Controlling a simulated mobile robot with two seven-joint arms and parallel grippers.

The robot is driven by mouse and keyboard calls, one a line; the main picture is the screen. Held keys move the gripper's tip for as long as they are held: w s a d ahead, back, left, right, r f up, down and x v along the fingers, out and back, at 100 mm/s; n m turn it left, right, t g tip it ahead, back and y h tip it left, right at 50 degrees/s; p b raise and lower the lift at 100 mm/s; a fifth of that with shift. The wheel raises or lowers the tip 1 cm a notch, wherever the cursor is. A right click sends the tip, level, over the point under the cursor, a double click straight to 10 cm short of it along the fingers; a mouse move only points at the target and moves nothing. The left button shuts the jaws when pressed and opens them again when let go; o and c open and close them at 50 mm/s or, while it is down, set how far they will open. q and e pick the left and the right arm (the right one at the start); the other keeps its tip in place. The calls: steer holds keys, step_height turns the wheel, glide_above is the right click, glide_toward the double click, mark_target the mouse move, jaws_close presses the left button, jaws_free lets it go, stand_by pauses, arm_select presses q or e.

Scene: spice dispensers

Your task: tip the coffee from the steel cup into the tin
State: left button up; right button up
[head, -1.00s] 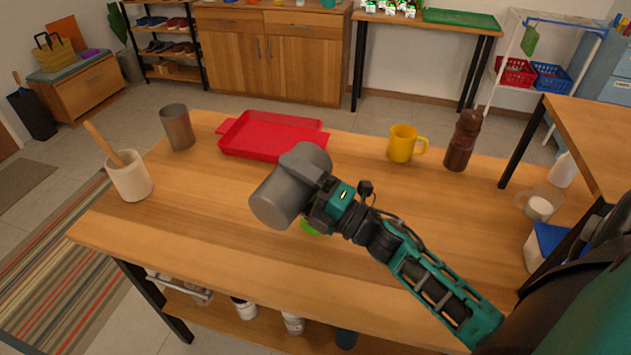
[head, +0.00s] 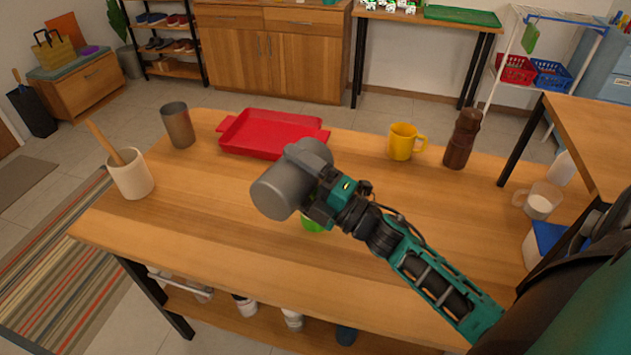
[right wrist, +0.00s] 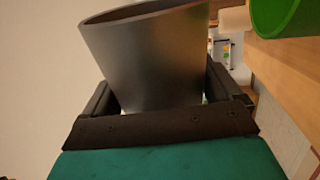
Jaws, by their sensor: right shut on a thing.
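My right gripper (head: 314,196) is shut on a grey metal cup (head: 272,194), which I take to be the steel cup. It holds the cup tilted above the middle of the table. In the right wrist view the cup (right wrist: 150,55) sits between the two black fingers, and its contents are hidden. A green round container (head: 313,223), which I take to be the tin, is on the table, mostly hidden behind the gripper. In the right wrist view the green container (right wrist: 285,17) shows at the upper right, apart from the cup. My left gripper is not in view.
A red tray (head: 270,135) lies behind the cup. A dark metal tumbler (head: 178,125) and a mortar with pestle (head: 132,175) stand at left. The front left table (head: 200,230) is clear.

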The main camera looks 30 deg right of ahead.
steer(key=shift+w+d+r+m+t+h, duration=0.15)
steer(key=shift+d+r+m+h, duration=0.15)
steer(key=shift+m, duration=0.5)
steer(key=shift+w+d+r+m+t+h, duration=0.15)
steer(key=shift+r+m, duration=0.25)
steer(key=shift+m, duration=0.4)
steer(key=shift+w+d+r+m+h, duration=0.2)
steer(key=shift+d+m+h, duration=0.1)
steer(key=shift+m, duration=0.45)
steer(key=shift+w+d+r+m+h, duration=0.1)
steer(key=shift+d+r+m+h, duration=0.2)
steer(key=shift+m, duration=0.4)
steer(key=shift+w+d+r+m+h, duration=0.15)
steer(key=shift+d+m+h, duration=0.2)
steer(key=shift+m, duration=0.4)
stand_by(0.7)
steer(key=shift+s+a, duration=0.1)
